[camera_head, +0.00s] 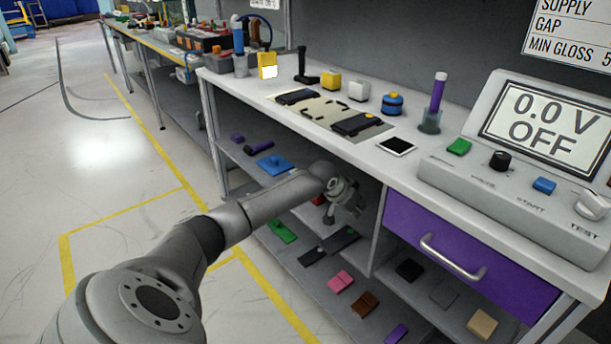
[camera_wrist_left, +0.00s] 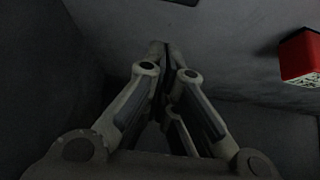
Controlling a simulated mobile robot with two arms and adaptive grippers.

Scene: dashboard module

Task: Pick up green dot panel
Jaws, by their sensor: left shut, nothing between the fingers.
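A flat green piece (camera_head: 281,231) lies on the lower shelf, left of and below my left gripper (camera_head: 331,219). It is too small to tell whether it is the green dot panel, and no dot can be made out. My left arm reaches in under the worktop, with the gripper above the lower shelf and apart from the green piece. In the left wrist view the left gripper (camera_wrist_left: 165,50) is shut, its fingers together with nothing between them. No green thing shows in that view. My right gripper is in neither view.
A red block (camera_wrist_left: 301,58) is right of the fingers in the wrist view. Dark strips (camera_head: 341,239), a pink piece (camera_head: 340,281) and a brown piece (camera_head: 364,303) lie on the lower shelf. A purple drawer (camera_head: 470,262) and the worktop edge bound the space.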

